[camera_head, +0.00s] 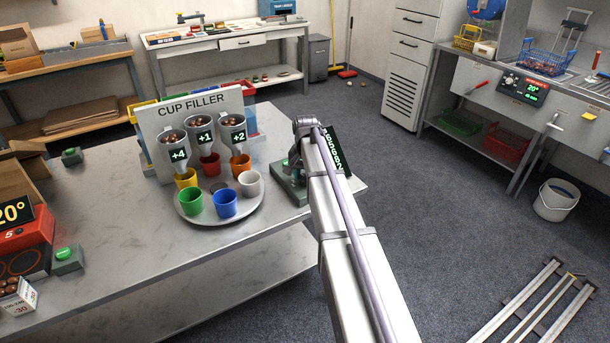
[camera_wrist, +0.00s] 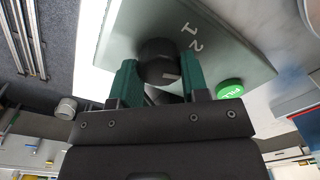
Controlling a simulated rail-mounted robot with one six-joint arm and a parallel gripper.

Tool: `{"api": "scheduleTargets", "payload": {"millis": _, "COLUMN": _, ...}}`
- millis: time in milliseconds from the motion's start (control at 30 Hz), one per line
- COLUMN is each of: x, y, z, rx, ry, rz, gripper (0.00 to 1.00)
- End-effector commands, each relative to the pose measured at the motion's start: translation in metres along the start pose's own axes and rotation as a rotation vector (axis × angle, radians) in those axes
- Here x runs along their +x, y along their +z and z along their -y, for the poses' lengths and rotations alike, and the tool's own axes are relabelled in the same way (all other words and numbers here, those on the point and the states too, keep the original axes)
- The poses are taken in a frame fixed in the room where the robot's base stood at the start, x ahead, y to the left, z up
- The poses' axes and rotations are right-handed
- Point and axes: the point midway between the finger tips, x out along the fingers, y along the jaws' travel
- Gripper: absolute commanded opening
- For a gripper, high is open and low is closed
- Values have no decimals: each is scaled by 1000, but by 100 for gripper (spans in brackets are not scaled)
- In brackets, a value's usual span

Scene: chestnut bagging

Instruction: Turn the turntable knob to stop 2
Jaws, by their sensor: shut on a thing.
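In the wrist view the black knob (camera_wrist: 154,50) stands on a grey-green control box (camera_wrist: 115,38). My gripper (camera_wrist: 158,72) has its green fingers on both sides of the knob, shut on it. A pale line shows on the lower right of the knob. The printed numbers 1 and 2 are up and to its right; I cannot tell which stop the line marks. In the head view the control box (camera_head: 290,192) is partly behind my arm, and the knob is hidden. The round turntable (camera_head: 240,212) bears several coloured cups.
The cup filler board (camera_head: 160,122) with three chestnut funnels stands behind the turntable. A green FILL button (camera_wrist: 230,88) is beside the knob. A dark display (camera_head: 338,152) is close to my arm. The front middle of the table (camera_head: 130,250) is clear.

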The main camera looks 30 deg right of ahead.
Motion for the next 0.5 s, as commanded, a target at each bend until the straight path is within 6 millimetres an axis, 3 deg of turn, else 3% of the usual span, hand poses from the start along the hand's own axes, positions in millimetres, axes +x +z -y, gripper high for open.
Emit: {"api": "scheduleTargets", "payload": {"millis": 500, "x": 0, "y": 0, "z": 1, "rx": -323, "ry": 0, "rz": 7, "gripper": 18}}
